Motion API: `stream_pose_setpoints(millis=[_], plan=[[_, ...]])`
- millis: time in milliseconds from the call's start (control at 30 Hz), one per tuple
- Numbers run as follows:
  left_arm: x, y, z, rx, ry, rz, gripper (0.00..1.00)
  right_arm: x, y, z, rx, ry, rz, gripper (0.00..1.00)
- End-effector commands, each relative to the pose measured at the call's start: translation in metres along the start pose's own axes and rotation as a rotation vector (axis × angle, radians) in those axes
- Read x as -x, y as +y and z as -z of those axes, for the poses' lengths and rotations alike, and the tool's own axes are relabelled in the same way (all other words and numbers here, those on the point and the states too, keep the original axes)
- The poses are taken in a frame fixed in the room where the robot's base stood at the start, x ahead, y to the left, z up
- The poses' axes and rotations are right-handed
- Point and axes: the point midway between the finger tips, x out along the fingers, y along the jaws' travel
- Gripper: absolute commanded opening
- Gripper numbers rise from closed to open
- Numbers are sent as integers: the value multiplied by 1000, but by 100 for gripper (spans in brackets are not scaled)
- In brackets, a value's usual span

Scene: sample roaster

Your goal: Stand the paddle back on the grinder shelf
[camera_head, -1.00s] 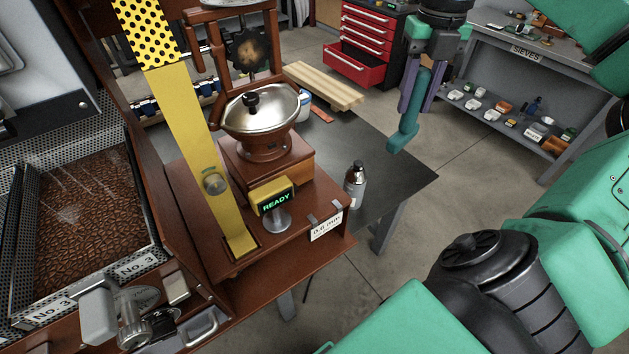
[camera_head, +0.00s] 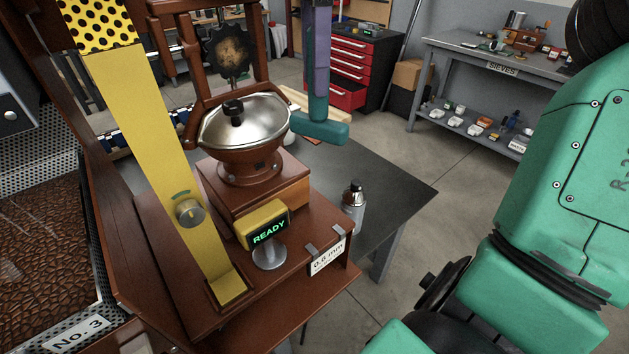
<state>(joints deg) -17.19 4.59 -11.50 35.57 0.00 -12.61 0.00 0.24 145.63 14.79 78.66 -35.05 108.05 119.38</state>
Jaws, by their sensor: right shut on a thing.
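The paddle looks to be the teal piece (camera_head: 322,131) below my right gripper (camera_head: 317,88). My left gripper is out of view.
A silver-lidded bowl (camera_head: 243,128), a READY display (camera_head: 267,226) and a tall yellow post (camera_head: 160,150) stand on or by the shelf. A bottle (camera_head: 354,208) stands on the dark table (camera_head: 395,190). The shelf has bare room front right.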

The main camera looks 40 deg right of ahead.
Motion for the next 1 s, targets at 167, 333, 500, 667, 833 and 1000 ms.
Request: stream_pose_setpoints(millis=[167, 333, 500, 667, 833, 1000], plan=[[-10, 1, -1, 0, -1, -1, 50, -45, -1, 0, 5, 3, 3, 0], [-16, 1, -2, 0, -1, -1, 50, -89, 0, 0, 5, 3, 2, 0], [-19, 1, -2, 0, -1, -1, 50, -128, -1, 0, 6, 4, 3, 0], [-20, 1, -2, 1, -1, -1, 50, -156, -1, 1, 5, 3, 1, 0], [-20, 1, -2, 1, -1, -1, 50, -172, 0, 0, 4, 2, 1, 0], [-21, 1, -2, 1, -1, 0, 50, -204, 0, 1, 5, 3, 3, 0]])
